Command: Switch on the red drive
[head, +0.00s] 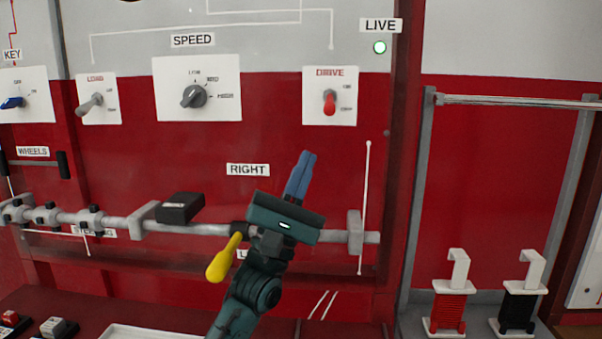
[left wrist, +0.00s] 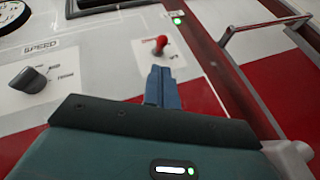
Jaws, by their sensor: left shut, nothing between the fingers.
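The red drive switch (head: 330,102) is a small red toggle lever on a white plate (head: 343,84) marked DRIVE, at the upper middle right of the panel in the head view. Its lever appears to point downward there. My left gripper (head: 308,155) is shut and empty, below and left of the switch in the head view, its blue fingers pointing up toward it. In the left wrist view the red lever (left wrist: 161,41) shows just beyond the shut fingertips (left wrist: 160,70). Contact cannot be told. My right gripper is not in view.
A green LIVE lamp (head: 380,47) is lit above the drive plate. The SPEED knob (head: 194,96) and the LOAD toggle (head: 92,104) are to the left. A grey horizontal pipe (head: 200,229) with a yellow-handled lever (head: 222,262) runs behind my left arm. A metal rail (head: 510,101) is at right.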

